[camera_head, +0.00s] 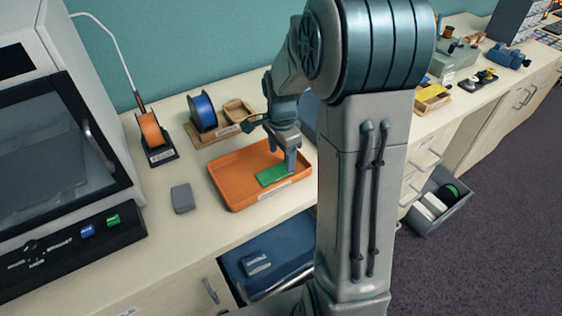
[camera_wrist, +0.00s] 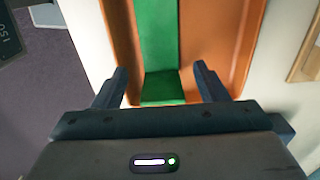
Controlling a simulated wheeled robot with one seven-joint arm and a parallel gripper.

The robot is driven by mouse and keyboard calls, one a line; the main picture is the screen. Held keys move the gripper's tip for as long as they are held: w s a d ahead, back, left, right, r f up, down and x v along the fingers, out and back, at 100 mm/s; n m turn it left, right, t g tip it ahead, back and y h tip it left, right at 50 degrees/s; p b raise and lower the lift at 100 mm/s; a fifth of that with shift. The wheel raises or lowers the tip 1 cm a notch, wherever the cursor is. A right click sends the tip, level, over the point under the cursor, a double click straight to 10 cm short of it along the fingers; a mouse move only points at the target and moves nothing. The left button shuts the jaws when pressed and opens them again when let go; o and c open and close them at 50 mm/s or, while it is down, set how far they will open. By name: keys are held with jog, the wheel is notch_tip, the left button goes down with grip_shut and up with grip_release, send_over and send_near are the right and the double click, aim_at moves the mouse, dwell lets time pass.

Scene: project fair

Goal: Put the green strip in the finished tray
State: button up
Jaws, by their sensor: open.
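The green strip (camera_head: 273,175) lies inside an orange tray (camera_head: 228,170) on the counter, toward the tray's front right. The tray has a pale label on its front wall, too small to read. My gripper (camera_head: 281,155) is over the right part of the tray, close to the strip. In the wrist view my gripper (camera_wrist: 162,68) is open, with the strip (camera_wrist: 160,40) running between and beyond its fingers, apart from both. The orange tray (camera_wrist: 120,25) shows on both sides of the strip there. I cannot tell whether a fingertip touches the tray floor.
Behind the tray stand a blue spool (camera_head: 203,111) and a small wooden box (camera_head: 238,110). An orange spool (camera_head: 152,130) and a grey block (camera_head: 182,198) are to its left, near a printer-like machine (camera_head: 60,130). Below the counter, a blue drawer (camera_head: 290,245) stands open.

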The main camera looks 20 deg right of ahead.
aim_at(281, 171)
notch_tip(281, 171, up, 8)
jog(key=s+a+r+n+t, duration=0.1)
jog(key=s+a+n, duration=0.2)
jog(key=s+n, duration=0.5)
jog(key=s+a+r+n+t, duration=0.1)
jog(key=s+a+n+t, duration=0.1)
jog(key=s+n, duration=0.5)
jog(key=s, duration=0.3)
jog(key=shift+a+r+n, duration=0.2)
jog(key=shift+a+n, duration=0.2)
